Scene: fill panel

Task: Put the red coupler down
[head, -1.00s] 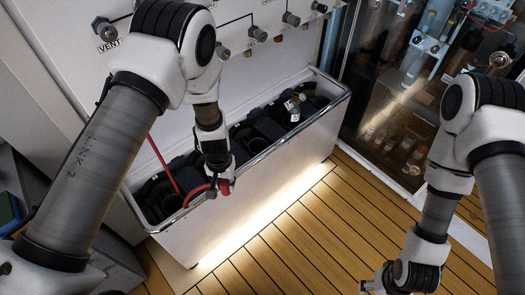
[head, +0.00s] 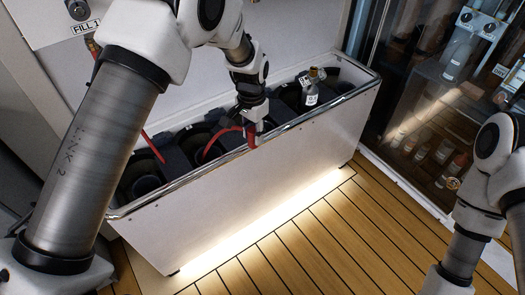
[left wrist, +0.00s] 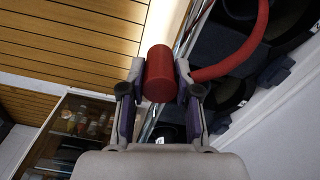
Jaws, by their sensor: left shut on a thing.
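The red coupler (left wrist: 158,75) is a short red cylinder on a red hose (left wrist: 238,58). My left gripper (left wrist: 158,82) is shut on it, one finger on each side, in the left wrist view. In the head view my left gripper (head: 250,128) holds the coupler (head: 251,137) by the front rim of the white trough (head: 230,190). I cannot tell if the coupler touches the rim. The hose loops back from it over the trough. My right arm (head: 485,200) shows at the right edge, but its gripper is out of view.
The trough has several dark round holders; a small bottle with a white label (head: 311,97) stands in the right part. A glass-fronted cabinet (head: 440,110) with bottles is at the right. The wooden floor (head: 300,235) in front is clear.

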